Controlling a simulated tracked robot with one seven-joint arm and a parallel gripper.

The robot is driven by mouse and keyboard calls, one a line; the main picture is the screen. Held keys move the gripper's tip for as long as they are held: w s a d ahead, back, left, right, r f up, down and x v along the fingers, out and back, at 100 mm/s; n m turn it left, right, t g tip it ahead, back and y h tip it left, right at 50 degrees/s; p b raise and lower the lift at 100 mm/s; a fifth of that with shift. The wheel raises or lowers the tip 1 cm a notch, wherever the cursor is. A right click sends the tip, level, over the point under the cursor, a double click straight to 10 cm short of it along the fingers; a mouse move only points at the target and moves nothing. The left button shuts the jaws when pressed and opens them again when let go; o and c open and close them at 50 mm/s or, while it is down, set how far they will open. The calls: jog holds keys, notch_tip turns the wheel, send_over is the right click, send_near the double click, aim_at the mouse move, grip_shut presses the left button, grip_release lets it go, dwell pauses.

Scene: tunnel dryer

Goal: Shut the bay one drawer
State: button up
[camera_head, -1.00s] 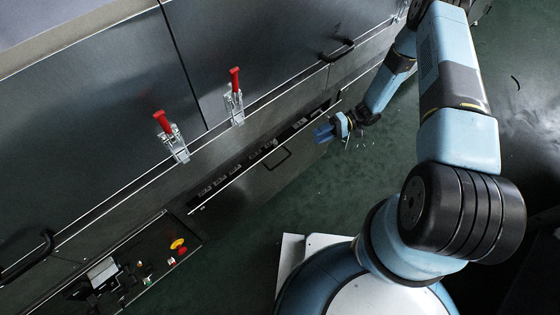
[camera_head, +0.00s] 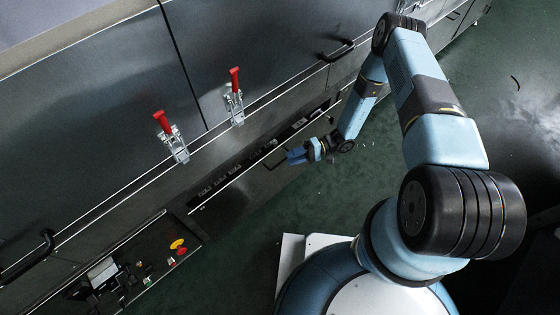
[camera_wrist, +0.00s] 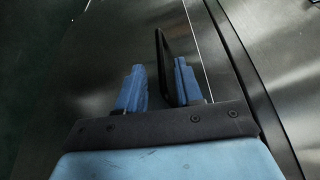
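A long drawer (camera_head: 233,187) in the dryer's lower front stands partly open. A dark strip with several small items inside shows behind its front edge. I see no label on it. Its black bar handle (camera_head: 272,159) is partly hidden by my gripper (camera_head: 291,157), which is at the handle. In the wrist view, my gripper (camera_wrist: 158,88) has its two blue fingers apart. The black handle (camera_wrist: 164,62) shows between them, closer to the right finger. I cannot tell whether it touches that finger.
Two red-handled toggle clamps (camera_head: 171,138) (camera_head: 235,97) stand on the dryer's front above the drawer. Black door handles (camera_head: 338,51) (camera_head: 27,257) stick out. A control panel (camera_head: 135,262) with a yellow and red button is at lower left.

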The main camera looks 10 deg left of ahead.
aim_at(282, 161)
jog(key=shift+x, duration=2.6)
grip_shut()
